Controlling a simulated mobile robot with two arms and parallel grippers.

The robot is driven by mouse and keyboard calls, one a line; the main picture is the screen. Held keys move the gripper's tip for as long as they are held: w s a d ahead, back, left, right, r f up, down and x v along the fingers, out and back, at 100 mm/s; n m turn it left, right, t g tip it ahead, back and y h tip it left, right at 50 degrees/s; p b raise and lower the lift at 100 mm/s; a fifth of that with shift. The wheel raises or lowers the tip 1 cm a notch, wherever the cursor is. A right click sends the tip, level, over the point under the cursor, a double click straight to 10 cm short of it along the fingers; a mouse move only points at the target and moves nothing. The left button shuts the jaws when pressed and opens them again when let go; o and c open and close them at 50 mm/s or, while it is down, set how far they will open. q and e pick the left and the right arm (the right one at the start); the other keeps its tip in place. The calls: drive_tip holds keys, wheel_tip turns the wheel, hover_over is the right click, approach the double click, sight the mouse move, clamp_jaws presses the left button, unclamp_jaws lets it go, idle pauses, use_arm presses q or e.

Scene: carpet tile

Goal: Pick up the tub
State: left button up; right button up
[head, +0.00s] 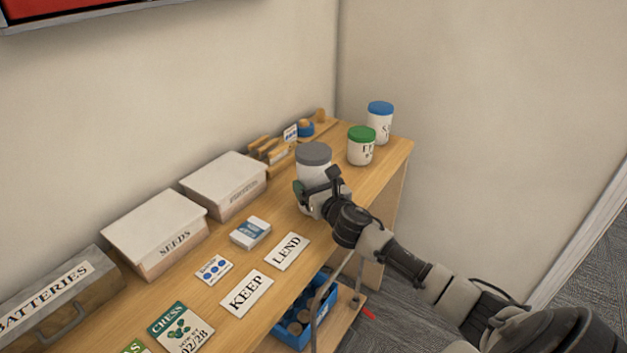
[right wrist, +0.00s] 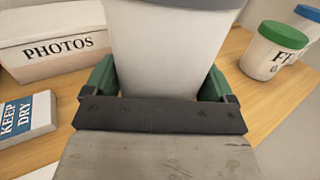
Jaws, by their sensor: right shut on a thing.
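A white tub with a grey lid (head: 314,156) is at the far part of the wooden shelf top. My right gripper (head: 318,190) is at its near side, with its fingers around the tub. In the right wrist view the white tub wall (right wrist: 170,50) fills the space between the green fingertips (right wrist: 164,85), one on each side. The gripper is shut on this tub. Its base is hidden by the gripper, so I cannot tell whether it touches the shelf. Two other tubs stand behind to the right, one with a green lid (head: 361,147) and one with a blue lid (head: 380,122). My left gripper is not in view.
A blue crate (head: 290,335) sits below. Walls close the back.

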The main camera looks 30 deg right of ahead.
drive_tip(key=c, duration=0.5)
drive_tip(key=shift+w+r, duration=0.1)
drive_tip(key=shift+r, duration=0.15)
drive_tip(key=shift+c, duration=0.3)
drive_tip(key=shift+r, duration=0.1)
